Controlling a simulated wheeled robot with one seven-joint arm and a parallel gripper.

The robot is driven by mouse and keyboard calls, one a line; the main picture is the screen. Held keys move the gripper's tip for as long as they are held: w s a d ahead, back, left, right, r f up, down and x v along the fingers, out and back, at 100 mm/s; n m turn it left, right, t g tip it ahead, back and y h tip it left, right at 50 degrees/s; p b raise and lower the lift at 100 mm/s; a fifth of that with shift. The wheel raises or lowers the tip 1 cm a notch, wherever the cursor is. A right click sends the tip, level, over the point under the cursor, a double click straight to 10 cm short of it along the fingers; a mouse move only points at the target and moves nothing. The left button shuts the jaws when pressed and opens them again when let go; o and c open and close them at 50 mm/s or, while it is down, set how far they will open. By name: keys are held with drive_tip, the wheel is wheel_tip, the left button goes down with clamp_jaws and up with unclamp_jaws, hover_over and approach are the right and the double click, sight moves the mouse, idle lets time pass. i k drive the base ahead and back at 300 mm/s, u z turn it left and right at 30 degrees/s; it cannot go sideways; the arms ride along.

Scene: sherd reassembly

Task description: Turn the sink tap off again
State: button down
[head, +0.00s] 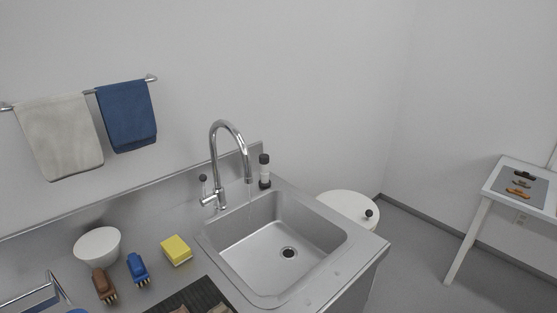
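The chrome sink tap (215,150) stands behind the sink, with a tall curved spout reaching over the basin. The steel sink basin (245,246) has a dark drain (288,253) and no visible pool of water. My gripper is not in view.
A yellow sponge (176,250), blue brush (138,268), brown brush (104,285) and white bowl (97,246) lie left of the sink. A dark ribbed mat (190,297) is in front. A white table (520,182) stands far right.

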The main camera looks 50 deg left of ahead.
sight(204, 201)
drive_tip(key=i, duration=0.4)
drive_tip(key=u, duration=3.1)
drive_tip(key=i, duration=0.5)
drive_tip(key=z, duration=0.1)
